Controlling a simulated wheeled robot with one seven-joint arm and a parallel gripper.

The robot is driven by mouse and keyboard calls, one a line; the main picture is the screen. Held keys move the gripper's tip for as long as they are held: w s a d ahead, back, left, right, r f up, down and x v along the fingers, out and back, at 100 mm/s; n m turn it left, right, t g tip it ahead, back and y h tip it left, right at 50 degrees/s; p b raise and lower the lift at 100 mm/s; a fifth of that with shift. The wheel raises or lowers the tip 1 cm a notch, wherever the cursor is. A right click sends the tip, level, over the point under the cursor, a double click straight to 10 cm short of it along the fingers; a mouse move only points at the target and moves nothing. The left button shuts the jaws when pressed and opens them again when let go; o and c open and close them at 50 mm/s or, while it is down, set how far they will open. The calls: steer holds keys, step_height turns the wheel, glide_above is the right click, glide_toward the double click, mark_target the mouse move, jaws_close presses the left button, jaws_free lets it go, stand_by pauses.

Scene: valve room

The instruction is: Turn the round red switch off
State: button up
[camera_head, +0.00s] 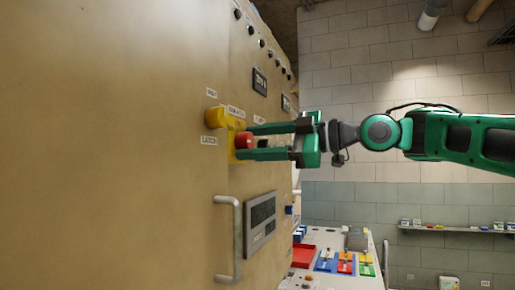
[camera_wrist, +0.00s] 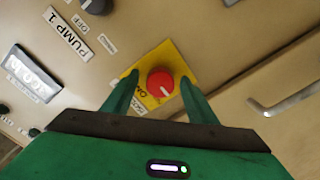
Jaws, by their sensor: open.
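The round red switch (camera_wrist: 160,83) sits on a yellow plate (camera_wrist: 176,57) on the tan panel. It has a white mark on its face that points toward the lower right in the wrist view. The red switch (camera_head: 243,140) also shows in the head view, at the tips of the fingers. My gripper (camera_wrist: 160,82) is open, with one green finger on each side of the switch. My gripper (camera_head: 248,140) reaches the panel from the right in the head view. I cannot tell whether the fingers touch the switch.
A yellow knob (camera_head: 215,117) sticks out of the panel beside the switch. A metal handle (camera_head: 228,240) and a grey display (camera_head: 261,222) are lower on the panel. A dark knob (camera_wrist: 97,5) is near a "PUMP 1" label (camera_wrist: 68,33). A table with colored items (camera_head: 345,262) stands behind.

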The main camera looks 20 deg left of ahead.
steer(key=d, duration=1)
steer(key=shift+s+d+r, duration=0.15)
steer(key=shift+s+d, duration=0.2)
steer(key=shift+d, duration=0.05)
